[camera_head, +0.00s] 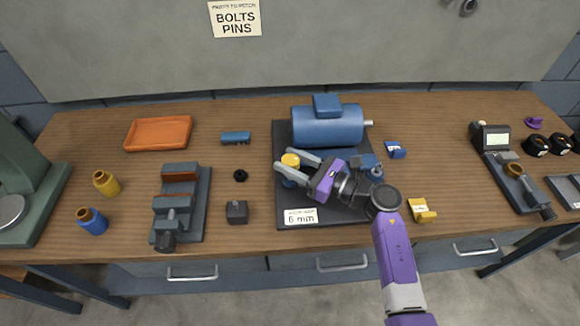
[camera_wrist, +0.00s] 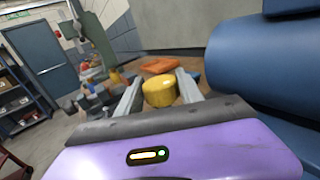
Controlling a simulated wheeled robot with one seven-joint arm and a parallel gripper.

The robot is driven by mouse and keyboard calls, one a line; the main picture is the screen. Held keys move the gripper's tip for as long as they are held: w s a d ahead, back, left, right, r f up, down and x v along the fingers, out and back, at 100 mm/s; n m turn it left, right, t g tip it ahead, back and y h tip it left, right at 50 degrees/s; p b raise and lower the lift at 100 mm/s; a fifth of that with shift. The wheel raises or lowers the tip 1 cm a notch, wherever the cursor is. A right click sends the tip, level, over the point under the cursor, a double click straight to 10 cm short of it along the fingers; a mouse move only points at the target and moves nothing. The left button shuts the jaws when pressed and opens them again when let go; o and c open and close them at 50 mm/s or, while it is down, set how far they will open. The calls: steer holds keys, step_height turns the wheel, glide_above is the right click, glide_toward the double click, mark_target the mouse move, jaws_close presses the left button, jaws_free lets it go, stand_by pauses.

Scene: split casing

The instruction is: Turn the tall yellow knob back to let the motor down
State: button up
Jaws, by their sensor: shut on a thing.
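The tall yellow knob (camera_head: 290,160) stands at the left side of the dark base plate (camera_head: 284,213), on a blue post. It also shows in the wrist view (camera_wrist: 159,91), between the fingers. My gripper (camera_head: 294,165) reaches in from the right and is shut on the knob, one finger on each side. The blue motor (camera_head: 327,127) lies at the back of the base plate, with its shaft pointing right. My gripper and wrist hide part of the plate and the motor's lower front. Whether the motor touches the plate cannot be told.
A white label reading "6 mm" (camera_head: 301,216) lies on the plate's front. A dark vise (camera_head: 180,203), a grey block (camera_head: 237,211) and a black ring (camera_head: 240,175) stand to the left. A yellow block (camera_head: 422,210) and a blue block (camera_head: 395,150) stand to the right.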

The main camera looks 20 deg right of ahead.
steer(key=n+g+y+b, duration=0.1)
steer(key=b, duration=0.1)
steer(key=n+g+y+b, duration=0.1)
steer(key=b, duration=0.2)
steer(key=shift+w+d+f+n+g+y, duration=0.1)
steer(key=shift+w+d+n+g+y, duration=0.1)
steer(key=shift+d+n+g+y, duration=0.15)
steer(key=g+y+b, duration=0.1)
steer(key=n+g+b, duration=0.1)
steer(key=b, duration=0.1)
steer(key=shift+r+y, duration=0.2)
steer(key=shift+y, duration=0.15)
steer(key=shift+r+n+g+b, duration=0.15)
steer(key=shift+n+g+b, duration=0.15)
steer(key=shift+b, duration=0.25)
steer(key=o, duration=1.2)
steer(key=shift+o, duration=0.9)
steer(key=shift+s+a+y, duration=0.1)
steer(key=shift+y, duration=0.2)
steer(key=shift+f, duration=0.2)
steer(key=b+v, duration=0.2)
steer(key=v, duration=0.5)
steer(key=shift+s+d, duration=0.2)
steer(key=shift+d, duration=0.15)
